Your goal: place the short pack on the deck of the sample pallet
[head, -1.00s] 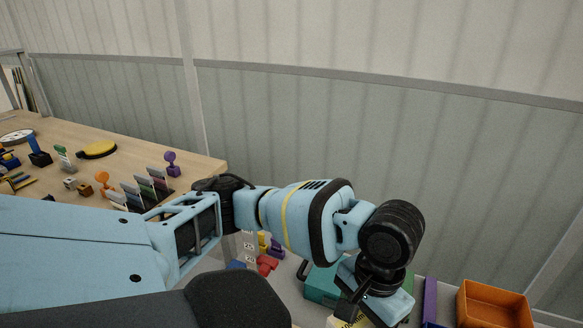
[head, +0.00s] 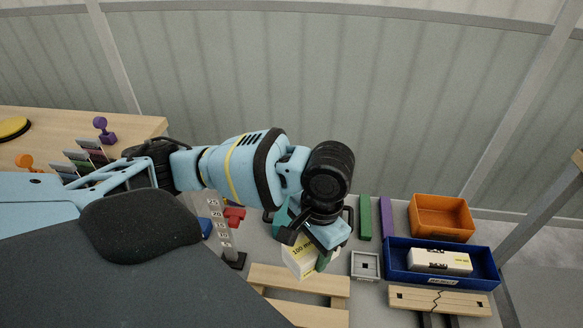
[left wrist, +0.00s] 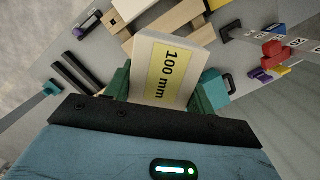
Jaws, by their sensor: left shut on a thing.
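The short pack (head: 299,262) is a white block with a yellow "100 mm" label. My left gripper (head: 311,252) is shut on it, and its green fingers clasp the pack's sides. In the left wrist view the pack (left wrist: 165,72) sticks out between the two fingers, label facing the camera. The sample pallet (head: 329,287) is a pale wooden slatted frame at the bottom middle of the head view, just in front of the pack. It also shows beyond the pack in the left wrist view (left wrist: 182,20). Whether the pack touches the pallet I cannot tell. My right gripper is out of view.
A blue tray (head: 490,278) holding another white pack stands to the right, with an orange bin (head: 440,232) behind it. A small grey square holder (head: 365,275) and a cracked board (head: 465,306) lie nearby. A numbered upright scale (head: 222,233) stands left of the pallet.

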